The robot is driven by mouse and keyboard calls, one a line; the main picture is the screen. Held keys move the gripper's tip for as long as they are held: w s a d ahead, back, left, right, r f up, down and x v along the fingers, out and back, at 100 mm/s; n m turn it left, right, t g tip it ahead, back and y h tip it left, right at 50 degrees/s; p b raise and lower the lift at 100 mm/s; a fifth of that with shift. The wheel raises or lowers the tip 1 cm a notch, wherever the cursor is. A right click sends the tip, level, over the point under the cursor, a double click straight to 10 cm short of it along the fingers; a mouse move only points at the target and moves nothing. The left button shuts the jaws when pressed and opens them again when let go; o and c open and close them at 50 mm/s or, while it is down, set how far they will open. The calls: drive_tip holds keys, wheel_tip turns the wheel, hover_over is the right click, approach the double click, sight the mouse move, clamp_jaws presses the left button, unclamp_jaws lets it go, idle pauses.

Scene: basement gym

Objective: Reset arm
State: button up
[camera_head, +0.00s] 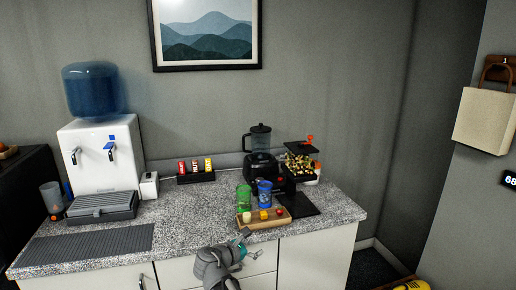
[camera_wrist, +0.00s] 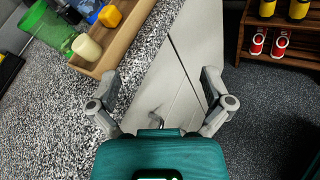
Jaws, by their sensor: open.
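My gripper (camera_head: 243,245) is open and empty. In the head view it hangs at the front edge of the counter, just in front of a small wooden tray. In the wrist view the two fingers of my gripper (camera_wrist: 163,95) are spread apart, with the counter's edge and a pale cabinet front (camera_wrist: 190,65) beyond them. Nothing is between the fingers.
The speckled counter (camera_head: 185,222) carries the wooden tray (camera_head: 284,223) with small items, a green cup (camera_head: 244,197), a blue cup (camera_head: 264,193), a blender (camera_head: 260,150) and a water dispenser (camera_head: 105,150). A shoe rack (camera_wrist: 285,42) stands on the floor at right.

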drive_tip(key=s+d+f+m+g+y, duration=0.1)
drive_tip(key=s+d+f+m+g, duration=0.1)
drive_tip(key=d+f+m+g, duration=0.25)
drive_tip(key=s+d+f+m+g+y, duration=0.1)
drive_tip(key=s+d+f+m+g, duration=0.15)
drive_tip(key=d+m, duration=0.4)
drive_tip(key=s+d+f+m+g+y, duration=0.4)
drive_tip(key=s+d+f+m+y, duration=0.35)
drive_tip(key=s+m, duration=0.45)
wheel_tip(320, 180, up, 14)
drive_tip(key=w+m+p, duration=0.1)
drive_tip(key=p, duration=1.1)
drive_tip(key=shift+d+f+p, duration=0.15)
drive_tip(key=shift+d+p, duration=0.2)
drive_tip(key=shift+p, duration=0.05)
